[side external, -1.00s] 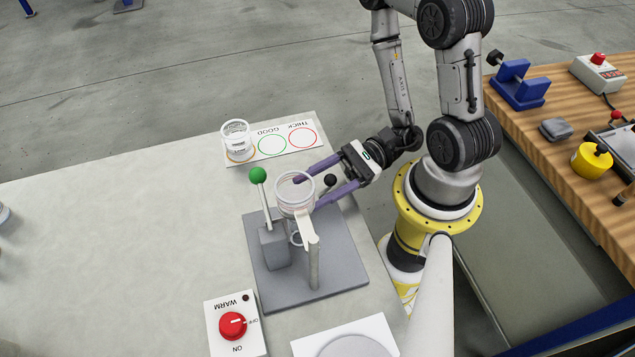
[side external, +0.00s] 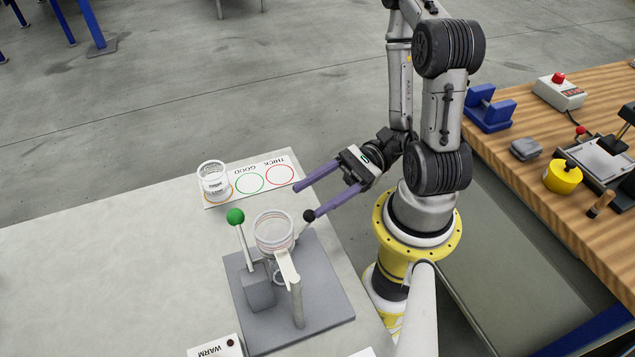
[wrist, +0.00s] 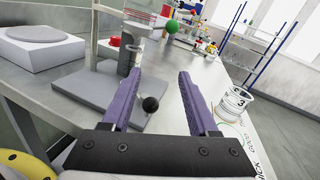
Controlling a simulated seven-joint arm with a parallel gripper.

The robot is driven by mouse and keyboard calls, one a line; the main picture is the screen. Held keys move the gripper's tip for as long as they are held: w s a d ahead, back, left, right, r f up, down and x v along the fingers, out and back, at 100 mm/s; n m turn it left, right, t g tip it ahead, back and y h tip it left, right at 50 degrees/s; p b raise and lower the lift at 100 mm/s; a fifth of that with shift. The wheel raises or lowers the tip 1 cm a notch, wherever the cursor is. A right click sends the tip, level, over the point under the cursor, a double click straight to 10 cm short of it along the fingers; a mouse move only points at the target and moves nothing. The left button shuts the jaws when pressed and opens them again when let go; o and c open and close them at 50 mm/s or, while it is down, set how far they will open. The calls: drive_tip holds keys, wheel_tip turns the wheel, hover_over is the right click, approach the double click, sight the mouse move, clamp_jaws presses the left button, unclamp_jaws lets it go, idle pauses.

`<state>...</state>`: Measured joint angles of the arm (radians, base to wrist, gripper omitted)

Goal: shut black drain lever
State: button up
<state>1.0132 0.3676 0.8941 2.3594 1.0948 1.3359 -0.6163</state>
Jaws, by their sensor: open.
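The black drain lever's ball knob (side external: 309,215) sits just right of the clear cup (side external: 273,232) on its grey stand (side external: 325,295). A short thin stem shows below the knob in the side view. In the wrist view the knob (wrist: 150,104) appears between my fingers, nearer the left one. My gripper (side external: 304,201) is open, its purple fingers pointing left. The near fingertip overlaps the knob in the side view; I cannot tell whether they touch. My open fingers also show in the wrist view (wrist: 160,73).
A green-knobbed lever (side external: 236,216) stands left of the cup. A wooden bench (side external: 540,140) is at right.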

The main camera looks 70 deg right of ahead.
sight(308, 221)
drive_tip(key=shift+r, duration=1.2)
drive_tip(key=w+d+f+n+g+y, duration=0.1)
drive_tip(key=w+d+f+n+g, duration=0.3)
drive_tip(key=d+f+n+g, duration=0.7)
drive_tip(key=s+a+r+g, duration=0.1)
drive_tip(key=a, duration=0.4)
drive_tip(key=s+a+r+m, duration=0.1)
drive_tip(key=a, duration=0.4)
drive_tip(key=s+a+r+m+g, duration=0.1)
drive_tip(key=s+a+r, duration=0.1)
drive_tip(key=a, duration=0.3)
drive_tip(key=shift+a+g, duration=0.3)
drive_tip(key=shift+a, duration=0.1)
clamp_jaws()
